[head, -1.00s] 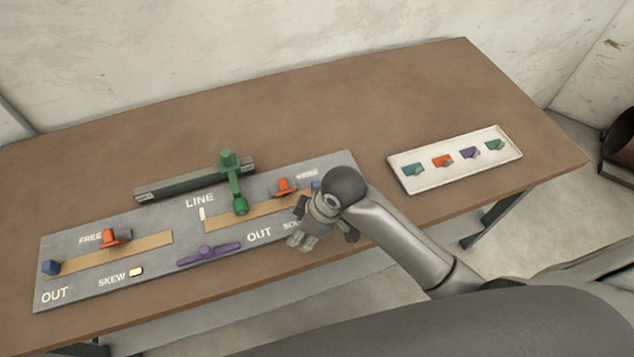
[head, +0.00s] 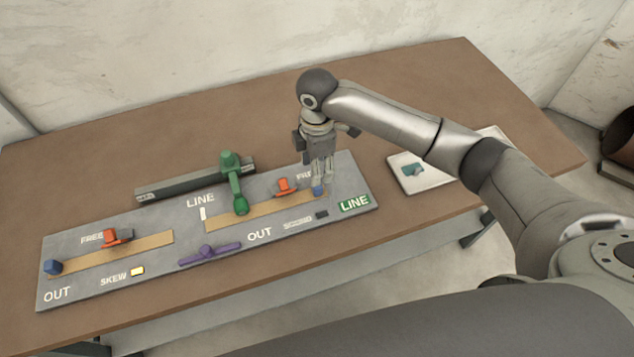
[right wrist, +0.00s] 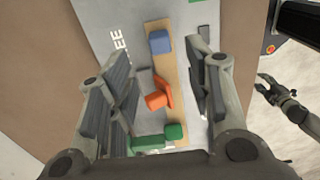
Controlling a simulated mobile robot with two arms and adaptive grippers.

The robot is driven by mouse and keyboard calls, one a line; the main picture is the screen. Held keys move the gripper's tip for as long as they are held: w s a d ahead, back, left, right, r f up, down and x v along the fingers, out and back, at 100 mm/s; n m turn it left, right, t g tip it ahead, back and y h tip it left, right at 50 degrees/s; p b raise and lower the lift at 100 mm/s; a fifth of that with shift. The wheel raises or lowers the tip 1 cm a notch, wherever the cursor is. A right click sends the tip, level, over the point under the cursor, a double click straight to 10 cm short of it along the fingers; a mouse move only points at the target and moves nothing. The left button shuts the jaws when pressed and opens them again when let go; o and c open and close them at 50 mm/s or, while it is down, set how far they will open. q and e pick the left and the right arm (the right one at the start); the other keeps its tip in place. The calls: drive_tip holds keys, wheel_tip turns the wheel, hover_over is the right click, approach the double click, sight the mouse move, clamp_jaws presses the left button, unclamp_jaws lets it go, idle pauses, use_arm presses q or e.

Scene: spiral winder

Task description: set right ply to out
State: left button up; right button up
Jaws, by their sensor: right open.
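The right tan strip (head: 262,209) on the grey panel carries a blue block (head: 318,191) at its right end and an orange piece (head: 285,186) left of it. OUT is printed below this strip, FREE above it. My right gripper (head: 322,184) points down over the blue block; contact is unclear. In the right wrist view, its open fingers (right wrist: 162,62) stand either side of the strip, with the blue block (right wrist: 160,42) and orange piece (right wrist: 159,95) showing between them. Another gripper, probably my left (right wrist: 265,88), shows at the right there, its opening unclear.
A green lever (head: 236,184) stands left of the right strip; a purple handle (head: 209,253) lies in front. The left strip (head: 150,241) has its own orange piece (head: 117,236) and blue block (head: 53,267). A white tray (head: 399,174) is partly behind my right arm.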

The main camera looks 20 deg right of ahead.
wheel_tip(320, 180, down, 8)
drive_tip(key=shift+f+p, duration=0.2)
drive_tip(key=shift+p, duration=0.3)
clamp_jaws()
